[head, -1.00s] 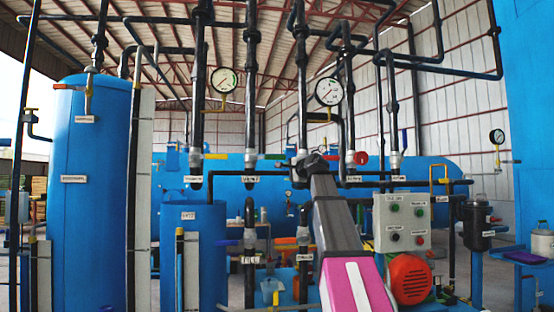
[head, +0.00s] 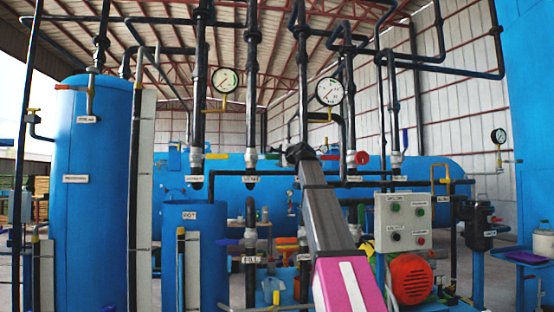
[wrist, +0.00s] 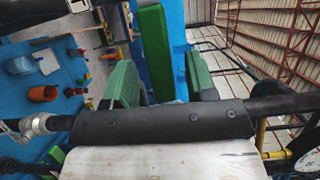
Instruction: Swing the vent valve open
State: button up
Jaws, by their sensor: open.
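A green lever handle (wrist: 153,50) stands between the two fingers of my gripper (wrist: 162,78) in the wrist view. The fingers are open, with a gap on both sides of the handle; I cannot tell whether it touches one. In the head view my gripper (head: 298,152) is at the upright black pipes, just right of a short green handle (head: 272,156). This seems to be the same handle, lying about level.
Several other pipes carry handles nearby: a yellow one (head: 217,156), a red one (head: 363,159) and a blue one (head: 405,140). A pressure gauge (head: 329,92) hangs just above right of my gripper. A control box (head: 403,222) stands lower right. A large blue tank (head: 440,172) lies behind.

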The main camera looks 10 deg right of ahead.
jog(key=shift+x, duration=1.05)
grip_shut()
